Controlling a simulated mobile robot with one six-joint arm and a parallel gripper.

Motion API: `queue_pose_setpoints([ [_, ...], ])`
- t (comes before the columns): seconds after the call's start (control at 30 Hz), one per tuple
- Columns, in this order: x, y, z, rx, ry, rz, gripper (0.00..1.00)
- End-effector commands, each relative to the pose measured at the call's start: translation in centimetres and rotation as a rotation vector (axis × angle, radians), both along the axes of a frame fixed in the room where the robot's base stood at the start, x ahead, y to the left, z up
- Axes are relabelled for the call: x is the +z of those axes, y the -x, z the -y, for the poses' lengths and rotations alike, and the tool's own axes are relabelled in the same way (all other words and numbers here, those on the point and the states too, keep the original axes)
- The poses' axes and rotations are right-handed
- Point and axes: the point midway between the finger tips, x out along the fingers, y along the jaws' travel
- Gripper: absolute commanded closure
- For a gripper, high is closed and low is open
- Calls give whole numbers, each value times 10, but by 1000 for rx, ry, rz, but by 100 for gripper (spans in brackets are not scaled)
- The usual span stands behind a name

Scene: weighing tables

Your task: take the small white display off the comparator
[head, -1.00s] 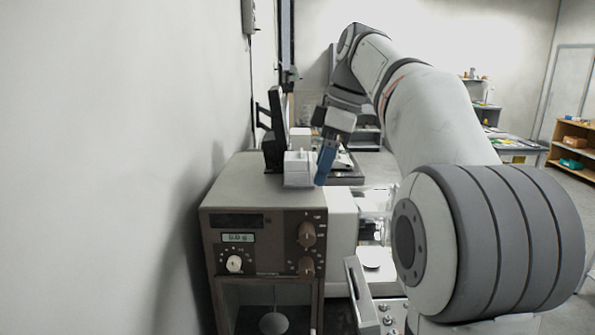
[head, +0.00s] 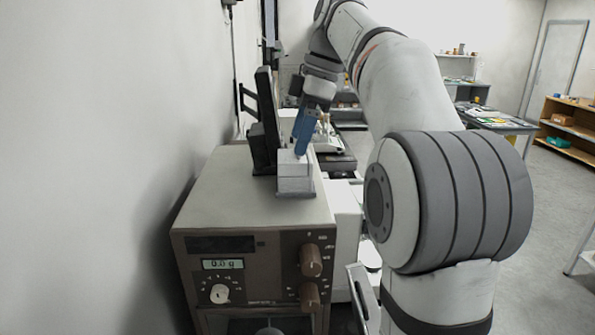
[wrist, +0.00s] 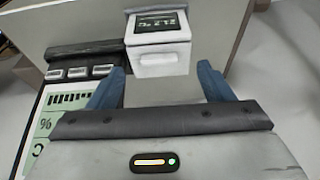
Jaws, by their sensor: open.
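The small white display (head: 295,185) stands on top of the brown-fronted comparator (head: 190,215), near its back right. In the wrist view the display (wrist: 158,60) shows a dark screen with a temperature reading, above a white front. My gripper (head: 301,153) is open, its blue finger overlapping the top of the display in the head view. In the wrist view my gripper (wrist: 160,72) has one blue finger to each side of the display's lower part, with visible gaps. I see no grip on it. The head view hides one finger.
A black upright panel (head: 265,110) stands close to the left of the display, by the wall. In the wrist view a device with buttons and a pale green panel (wrist: 48,125) lies at left. A white instrument (head: 346,225) stands right of the comparator.

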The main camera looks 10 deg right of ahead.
Motion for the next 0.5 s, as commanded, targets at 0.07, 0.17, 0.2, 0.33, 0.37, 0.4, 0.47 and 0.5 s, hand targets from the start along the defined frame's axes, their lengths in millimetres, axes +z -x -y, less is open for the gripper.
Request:
queue_pose_setpoints([
  [0.07, -7, 0, -1, -2, 0, -1, 26],
  [0.17, -18, -1, -3, -6, 0, -2, 26],
  [0.2, -21, -1, -3, -7, 0, -2, 26],
  [0.33, -32, -2, -5, -10, 0, -2, 26],
  [0.37, -36, -2, -5, -11, 0, -2, 26],
  [0.4, -41, -2, -7, -11, -1, -3, 26],
  [0.47, -49, -3, -8, -11, -1, -3, 26],
  [0.5, -55, -4, -10, -12, 0, -3, 26],
])
